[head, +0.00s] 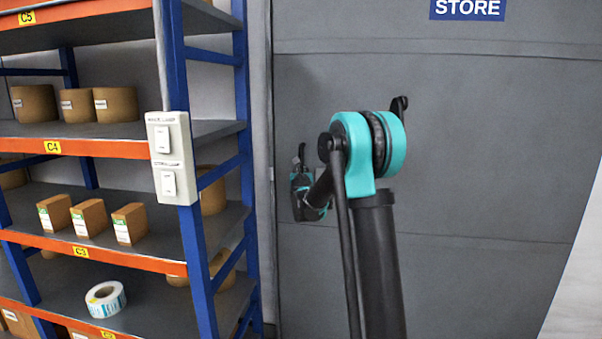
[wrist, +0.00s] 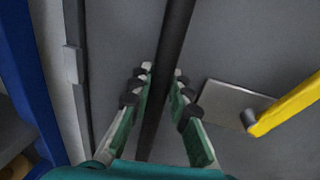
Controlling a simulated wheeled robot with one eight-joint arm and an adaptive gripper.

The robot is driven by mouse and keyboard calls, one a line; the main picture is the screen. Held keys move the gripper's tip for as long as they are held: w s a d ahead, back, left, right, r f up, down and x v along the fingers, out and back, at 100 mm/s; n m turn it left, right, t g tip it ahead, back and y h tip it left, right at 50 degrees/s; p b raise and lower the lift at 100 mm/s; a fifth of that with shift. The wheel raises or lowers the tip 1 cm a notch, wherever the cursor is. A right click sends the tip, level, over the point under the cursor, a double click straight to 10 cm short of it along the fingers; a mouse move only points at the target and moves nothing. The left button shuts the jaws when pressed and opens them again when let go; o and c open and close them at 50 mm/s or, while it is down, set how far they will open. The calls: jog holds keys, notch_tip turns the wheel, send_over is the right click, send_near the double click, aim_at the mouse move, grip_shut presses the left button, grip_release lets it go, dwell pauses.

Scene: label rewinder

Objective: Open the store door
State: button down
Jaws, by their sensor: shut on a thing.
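The store door (head: 480,150) is a large grey panel with a blue STORE sign (head: 467,8) at the top. It looks closed in its frame. My gripper (wrist: 162,75) has its fingers on both sides of a long dark bar (wrist: 170,50) in front of the door, and is shut on it. In the wrist view, a yellow lever handle (wrist: 285,105) on a metal plate (wrist: 222,105) is to the right of the fingers, apart from them. In the head view my arm hides the handle area, and the gripper shows only partly near the door's left side.
A blue and orange shelf rack (head: 180,100) stands close on the left, holding boxes and rolls. A light switch panel (head: 172,157) is fixed to its post. The door frame edge (wrist: 82,110) runs left of the fingers. Pale wall or floor shows at far right.

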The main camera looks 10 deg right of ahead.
dwell(0.4)
send_near(497, 178)
jog(key=w, duration=0.5)
jog(key=shift+d, duration=0.2)
jog(key=shift+f, duration=0.1)
jog(key=c, duration=1.4)
grip_release()
jog(key=shift+s, duration=0.15)
jog(key=shift+s, duration=0.3)
jog(key=s, duration=0.3)
jog(key=s+a, duration=0.1)
jog(key=s, duration=0.7)
jog(key=shift+a, duration=0.2)
